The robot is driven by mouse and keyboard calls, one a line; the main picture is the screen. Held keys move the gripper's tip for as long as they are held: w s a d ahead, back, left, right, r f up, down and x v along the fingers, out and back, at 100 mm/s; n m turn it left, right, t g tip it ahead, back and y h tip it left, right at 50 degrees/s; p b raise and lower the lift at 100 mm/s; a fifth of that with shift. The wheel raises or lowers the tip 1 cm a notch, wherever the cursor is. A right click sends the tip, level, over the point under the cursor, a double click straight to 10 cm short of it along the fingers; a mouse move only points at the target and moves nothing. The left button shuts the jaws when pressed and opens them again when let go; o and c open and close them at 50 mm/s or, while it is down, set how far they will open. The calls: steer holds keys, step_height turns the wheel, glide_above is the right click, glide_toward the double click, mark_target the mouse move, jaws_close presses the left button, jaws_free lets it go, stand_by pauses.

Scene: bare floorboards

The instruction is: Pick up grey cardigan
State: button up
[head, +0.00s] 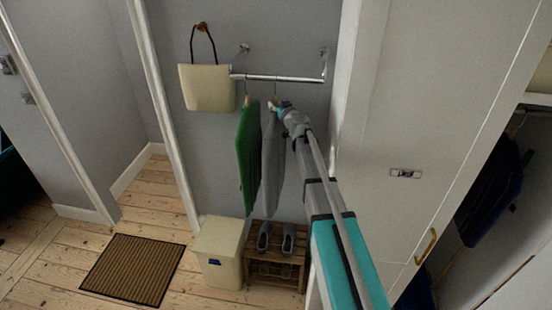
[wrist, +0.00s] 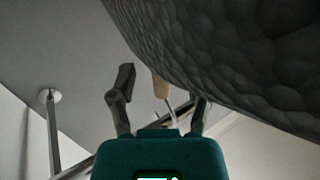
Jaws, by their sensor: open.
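The grey cardigan (head: 271,160) hangs from a wall rail (head: 290,79) in the head view, right of a green garment (head: 249,155). In the wrist view its grey textured cloth (wrist: 225,50) fills the upper right, close to the camera. My gripper (head: 281,105) is at the top of the cardigan, just below the rail. In the wrist view my gripper (wrist: 160,98) has its fingers apart. A wooden piece of the hanger (wrist: 160,84) shows between the fingertips, and the rail runs behind. Whether a finger touches the hanger or cloth I cannot tell.
A cream bag (head: 207,88) hangs on a wall peg left of the rail. Below stand a cream bin (head: 219,251) and a slatted shoe rack (head: 274,257) with shoes. A white cupboard (head: 420,110) is close on the right. A brown doormat (head: 133,269) lies on the floor.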

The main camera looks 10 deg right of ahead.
steer(key=shift+x, duration=0.8)
steer(key=shift+s, duration=0.1)
steer(key=shift+c, duration=0.2)
jaws_close()
